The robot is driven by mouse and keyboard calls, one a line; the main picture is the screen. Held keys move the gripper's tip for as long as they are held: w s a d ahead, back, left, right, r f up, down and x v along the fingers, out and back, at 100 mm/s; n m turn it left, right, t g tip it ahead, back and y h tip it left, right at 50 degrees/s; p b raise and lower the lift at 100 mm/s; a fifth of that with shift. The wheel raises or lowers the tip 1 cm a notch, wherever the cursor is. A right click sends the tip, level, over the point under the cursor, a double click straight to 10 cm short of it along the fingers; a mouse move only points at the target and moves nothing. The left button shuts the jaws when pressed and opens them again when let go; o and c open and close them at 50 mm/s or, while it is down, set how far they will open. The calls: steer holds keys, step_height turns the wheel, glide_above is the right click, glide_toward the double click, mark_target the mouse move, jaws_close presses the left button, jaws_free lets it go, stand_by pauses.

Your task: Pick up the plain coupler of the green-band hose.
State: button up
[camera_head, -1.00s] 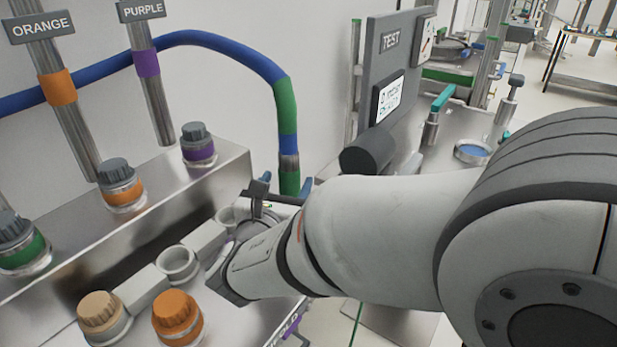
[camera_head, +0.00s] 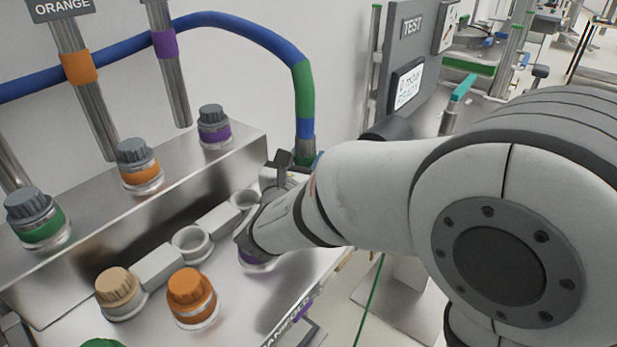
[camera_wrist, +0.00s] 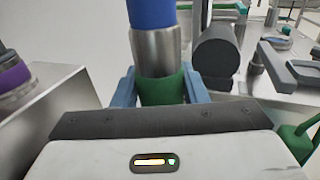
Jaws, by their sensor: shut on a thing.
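The blue hose (camera_head: 231,22) with a green band (camera_head: 304,92) arches across the back and hangs down at its right end. That end has a metal collar with a green coupler (camera_head: 305,158) below it, mostly hidden behind my arm. In the wrist view the metal collar (camera_wrist: 160,52) and the green coupler (camera_wrist: 161,90) stand upright between the fingers. My gripper (camera_wrist: 165,88) is shut on the green coupler, one blue finger on each side. The coupler's lower end is hidden by the gripper body.
Capped ports in green (camera_head: 38,220), orange (camera_head: 139,168) and purple (camera_head: 213,128) line the metal ledge. Orange (camera_head: 191,298) and tan (camera_head: 119,292) caps and an empty ring holder (camera_head: 192,243) are in front. The TEST panel (camera_head: 408,60) stands behind my arm.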

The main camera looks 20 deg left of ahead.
mark_target(305, 135)
steer(key=c, duration=0.6)
step_height(305, 135, up, 10)
steer(key=shift+r+p, duration=0.1)
steer(key=shift+p, duration=0.75)
